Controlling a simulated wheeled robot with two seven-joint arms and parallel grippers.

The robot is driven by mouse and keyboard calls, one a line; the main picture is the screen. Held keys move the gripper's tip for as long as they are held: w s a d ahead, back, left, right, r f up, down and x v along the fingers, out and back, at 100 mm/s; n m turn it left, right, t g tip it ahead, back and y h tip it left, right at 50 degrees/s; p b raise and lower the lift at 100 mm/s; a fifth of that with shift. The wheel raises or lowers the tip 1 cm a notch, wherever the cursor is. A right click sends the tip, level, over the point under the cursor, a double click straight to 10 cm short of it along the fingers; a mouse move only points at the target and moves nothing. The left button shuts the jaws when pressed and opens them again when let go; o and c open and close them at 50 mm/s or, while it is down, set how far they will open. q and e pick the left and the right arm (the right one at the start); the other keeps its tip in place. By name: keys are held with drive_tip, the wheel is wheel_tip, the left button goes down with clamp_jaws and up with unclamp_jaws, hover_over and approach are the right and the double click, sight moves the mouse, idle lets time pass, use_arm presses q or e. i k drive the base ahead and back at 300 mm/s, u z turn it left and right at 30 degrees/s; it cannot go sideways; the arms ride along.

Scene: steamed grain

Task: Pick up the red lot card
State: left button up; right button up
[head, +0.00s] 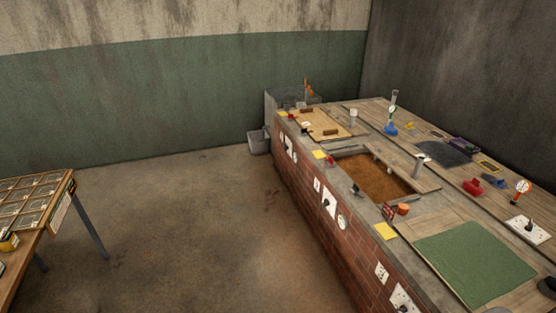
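I cannot make out a red lot card for certain in the head view. Several small red things lie along the brick-sided bench (341,209): a red piece by its front edge (388,212) and another farther along that edge (329,160). They are too small to tell whether either is a card. A bulkier red object (473,187) sits near the back of the bench. Neither of my grippers is in view.
A wooden table (62,211) with a gridded tray stands at the left, a small yellow-and-black item (9,242) on it. The bench top holds a green mat (477,260) and a sunken brown bed (372,178). Open floor lies between. A grey bin (259,143) stands beside the bench's far end.

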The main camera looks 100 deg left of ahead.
sight(388, 213)
drive_tip(key=k, duration=0.15)
drive_tip(key=u, duration=4.45)
drive_tip(key=i, duration=3.95)
drive_tip(key=z, duration=2.55)
